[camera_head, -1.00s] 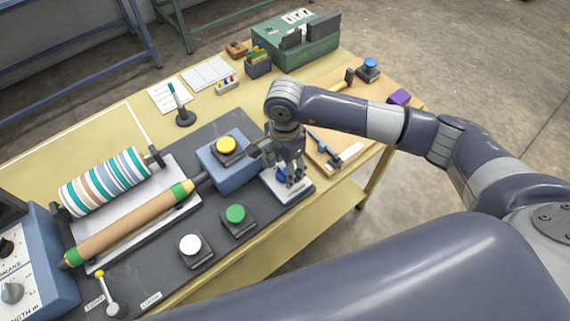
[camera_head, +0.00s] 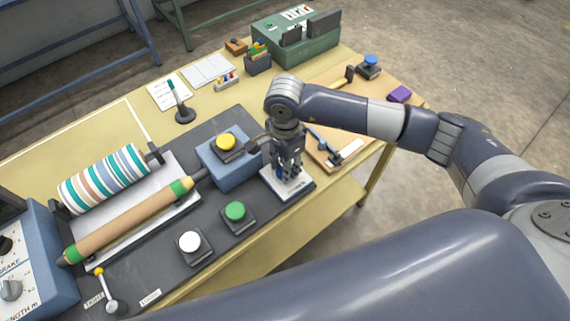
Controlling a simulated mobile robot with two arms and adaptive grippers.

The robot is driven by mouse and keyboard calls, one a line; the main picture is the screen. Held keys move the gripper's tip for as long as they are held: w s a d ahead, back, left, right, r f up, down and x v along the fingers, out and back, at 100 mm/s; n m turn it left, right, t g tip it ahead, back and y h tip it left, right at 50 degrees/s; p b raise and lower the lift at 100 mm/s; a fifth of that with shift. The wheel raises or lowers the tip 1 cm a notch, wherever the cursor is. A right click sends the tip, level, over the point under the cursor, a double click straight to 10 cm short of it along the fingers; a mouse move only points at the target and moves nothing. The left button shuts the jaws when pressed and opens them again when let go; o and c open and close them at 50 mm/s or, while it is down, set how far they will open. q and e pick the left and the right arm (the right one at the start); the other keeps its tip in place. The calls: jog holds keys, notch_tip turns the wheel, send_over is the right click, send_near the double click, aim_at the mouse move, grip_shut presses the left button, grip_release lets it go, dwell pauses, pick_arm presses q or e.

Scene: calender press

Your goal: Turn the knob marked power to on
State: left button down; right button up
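The power knob (camera_head: 279,175) is a small blue knob on a pale plate (camera_head: 296,189) at the right end of the dark mat. My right gripper (camera_head: 288,174) points straight down over the plate, with its fingertips at the knob and hiding most of it. Only a bit of blue shows beside the fingers. Whether the fingers are shut on the knob or only around it cannot be made out. The knob's pointer and the plate's markings are too small or covered to read. My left gripper is not in view.
A blue box with a yellow button (camera_head: 226,142) stands just left of my gripper. Green (camera_head: 236,211) and white (camera_head: 190,242) buttons sit in front. A board with a blue-handled tool (camera_head: 326,143) lies to the right. The striped roller (camera_head: 104,179) is at left.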

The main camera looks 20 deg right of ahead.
jog(key=shift+f+m+b, duration=0.2)
jog(key=shift+m+b, duration=0.75)
jog(key=shift+m, duration=0.15)
jog(key=m+b, duration=0.3)
jog(key=shift+s+m, duration=0.1)
jog(key=shift+m, duration=0.2)
jog(key=m+b, duration=0.2)
jog(key=m, duration=0.1)
jog(key=shift+s+r+m+b, duration=0.15)
jog(key=shift+m+b, duration=0.5)
jog(key=shift+m, duration=0.55)
jog(key=o, duration=1.1)
jog(key=shift+r, duration=0.1)
